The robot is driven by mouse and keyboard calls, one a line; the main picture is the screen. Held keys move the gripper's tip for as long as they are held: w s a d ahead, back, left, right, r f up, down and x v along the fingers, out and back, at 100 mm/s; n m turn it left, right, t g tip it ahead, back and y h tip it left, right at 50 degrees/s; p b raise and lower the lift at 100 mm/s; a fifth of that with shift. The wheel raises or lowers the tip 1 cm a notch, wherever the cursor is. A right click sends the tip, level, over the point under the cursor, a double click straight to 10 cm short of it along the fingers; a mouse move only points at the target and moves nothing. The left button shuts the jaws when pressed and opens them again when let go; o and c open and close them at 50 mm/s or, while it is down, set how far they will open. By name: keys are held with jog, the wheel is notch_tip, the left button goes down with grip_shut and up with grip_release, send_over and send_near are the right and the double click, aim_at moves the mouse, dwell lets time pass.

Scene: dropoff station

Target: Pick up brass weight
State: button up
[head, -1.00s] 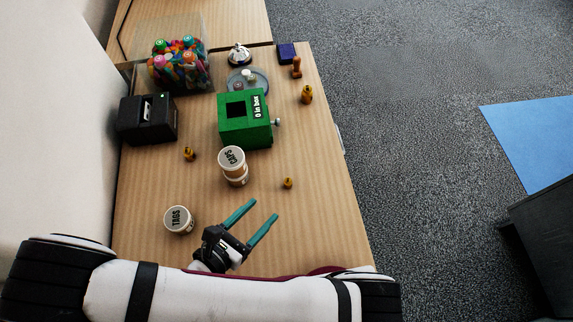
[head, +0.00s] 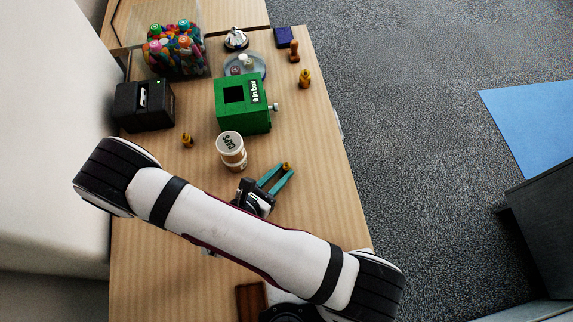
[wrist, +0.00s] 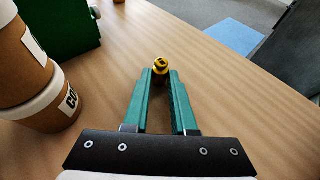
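A small brass weight (head: 287,166) stands on the table, right of the stacked tubs. It also shows in the wrist view (wrist: 160,65), right at the fingertips. My gripper (head: 284,168) has teal fingers, spread apart, with the weight in line with the gap between the tips. In the wrist view my gripper (wrist: 160,74) looks open, and I cannot tell whether a finger touches the weight. Another brass weight (head: 187,141) stands left of the tubs, and a larger one (head: 304,79) stands near the right table edge.
Stacked tubs (head: 231,152) stand close left of my gripper. Behind them are a green box (head: 243,117), a black printer (head: 145,106), a clear bin of colourful items (head: 175,50) and a stamp (head: 294,52). My arm hides much of the near table (head: 150,270).

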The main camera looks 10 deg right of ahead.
grip_shut()
